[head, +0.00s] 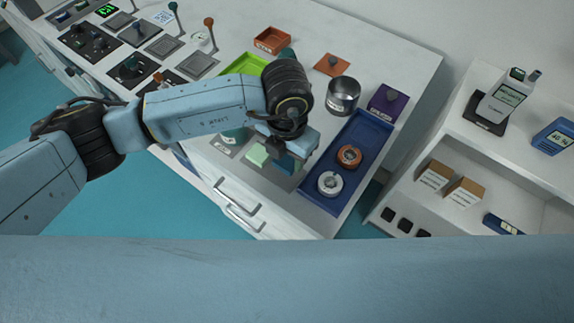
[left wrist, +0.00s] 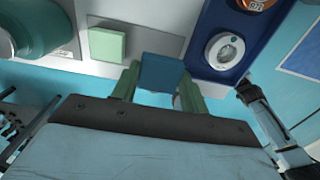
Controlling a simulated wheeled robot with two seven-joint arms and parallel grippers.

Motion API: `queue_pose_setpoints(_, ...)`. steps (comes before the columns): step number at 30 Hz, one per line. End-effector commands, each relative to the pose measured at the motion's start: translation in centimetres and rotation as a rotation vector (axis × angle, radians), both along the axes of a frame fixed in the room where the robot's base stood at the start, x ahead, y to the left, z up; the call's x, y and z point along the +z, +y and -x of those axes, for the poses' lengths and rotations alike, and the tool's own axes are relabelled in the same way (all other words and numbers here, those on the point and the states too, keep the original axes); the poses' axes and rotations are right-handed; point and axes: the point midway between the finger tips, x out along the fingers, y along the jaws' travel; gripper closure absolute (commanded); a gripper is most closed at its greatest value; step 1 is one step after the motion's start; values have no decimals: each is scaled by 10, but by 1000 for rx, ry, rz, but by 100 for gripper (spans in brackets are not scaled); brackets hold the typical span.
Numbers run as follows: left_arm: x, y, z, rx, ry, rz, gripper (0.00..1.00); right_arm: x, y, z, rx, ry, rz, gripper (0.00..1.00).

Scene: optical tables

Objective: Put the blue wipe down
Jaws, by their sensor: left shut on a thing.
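My left gripper (head: 286,160) is shut on the blue wipe (left wrist: 161,72), a small blue block between its green fingertips in the left wrist view. In the head view the gripper and wrist hide much of the wipe. The wipe is over or near the front edge of a grey plate (left wrist: 165,42) on the white table. Whether it touches the plate, I cannot tell. A pale green wipe (head: 256,153) lies on the same plate to the left, and also shows in the left wrist view (left wrist: 107,44).
A blue tray (head: 337,186) with an orange ring (head: 349,156) and a white ring (head: 330,183) is just right of the gripper. A metal cup (head: 343,95) and a purple block (head: 388,102) stand behind. A green tray (head: 246,66) lies beyond the arm.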

Motion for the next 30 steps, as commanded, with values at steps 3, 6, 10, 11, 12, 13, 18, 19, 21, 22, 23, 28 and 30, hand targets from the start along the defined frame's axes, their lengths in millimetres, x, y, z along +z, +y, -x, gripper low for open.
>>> queue_pose_setpoints(3, -12, 0, 0, 0, 0, 0, 74, 0, 1, 0, -1, -1, -1, 64)
queue_pose_setpoints(6, -19, 0, 0, -1, 1, 1, 74, 0, 2, 0, -1, -1, -2, 64)
queue_pose_setpoints(10, -37, 0, 0, 0, 2, 0, 74, 0, 2, -1, -1, -2, -2, 64)
queue_pose_setpoints(11, -41, 0, 0, 1, 2, 0, 74, 0, 2, -1, -1, -2, -2, 64)
queue_pose_setpoints(12, -47, 0, 1, 0, 2, -2, 74, 0, 2, -1, -1, -2, -2, 64)
queue_pose_setpoints(13, -50, 0, 0, -1, 2, -1, 74, 0, 2, -1, -1, -2, -2, 64)
queue_pose_setpoints(18, -52, 0, 0, -3, -1, 1, 74, 0, 2, -2, -2, -4, -2, 64)
queue_pose_setpoints(19, -51, 0, 0, -3, -1, 1, 74, 0, 2, -2, -2, -4, -2, 64)
queue_pose_setpoints(21, -52, 0, 0, -2, -1, 1, 74, 0, 2, -2, -2, -4, -2, 64)
queue_pose_setpoints(22, -53, 0, 0, -2, -1, 1, 74, -1, 2, -2, -2, -4, -2, 64)
queue_pose_setpoints(23, -54, 0, 0, -2, -1, 1, 74, -2, 1, -2, -2, -4, -2, 64)
queue_pose_setpoints(28, -54, 0, 0, -2, -1, 1, 47, -2, 1, -2, -2, -4, -2, 64)
queue_pose_setpoints(30, -54, 0, 0, -2, -1, 1, 47, -2, 1, -3, -2, -5, -2, 64)
